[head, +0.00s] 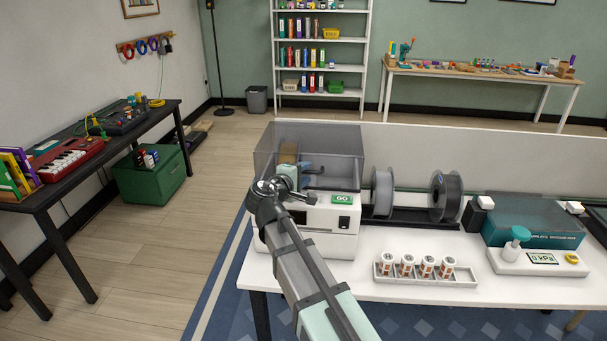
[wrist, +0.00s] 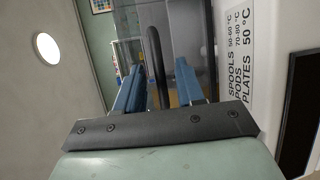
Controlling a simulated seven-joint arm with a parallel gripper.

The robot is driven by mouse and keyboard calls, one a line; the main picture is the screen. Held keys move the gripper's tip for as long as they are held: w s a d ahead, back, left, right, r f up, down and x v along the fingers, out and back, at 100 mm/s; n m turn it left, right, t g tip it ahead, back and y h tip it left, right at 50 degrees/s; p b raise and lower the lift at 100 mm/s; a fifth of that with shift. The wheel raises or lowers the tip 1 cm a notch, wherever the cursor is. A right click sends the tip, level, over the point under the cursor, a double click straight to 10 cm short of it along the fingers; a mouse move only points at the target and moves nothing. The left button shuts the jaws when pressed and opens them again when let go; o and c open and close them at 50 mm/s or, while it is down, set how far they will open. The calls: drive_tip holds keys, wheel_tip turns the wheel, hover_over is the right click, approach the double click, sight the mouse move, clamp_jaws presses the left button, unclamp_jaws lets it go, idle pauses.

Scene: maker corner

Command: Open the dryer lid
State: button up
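The dryer (head: 330,222) is a white box with a green GO label on the left part of the white table. Its smoky see-through lid (head: 340,148) sits down on the base and looks closed. A black bar handle (wrist: 155,55) is on the lid's front. My gripper (head: 298,172) is at the front of the lid, by the handle. In the wrist view, the blue fingers of my gripper (wrist: 158,82) are apart, one on each side of the handle, with gaps showing. My arm hides the dryer's front left part.
Right of the dryer stand two spools (head: 383,191) on a black holder. A tray (head: 424,281) with several small jars is in front of them. A teal-lidded box (head: 533,228) stands farther right. The space above the lid looks clear.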

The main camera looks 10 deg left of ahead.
drive_tip(key=shift+c, duration=0.5)
clamp_jaws()
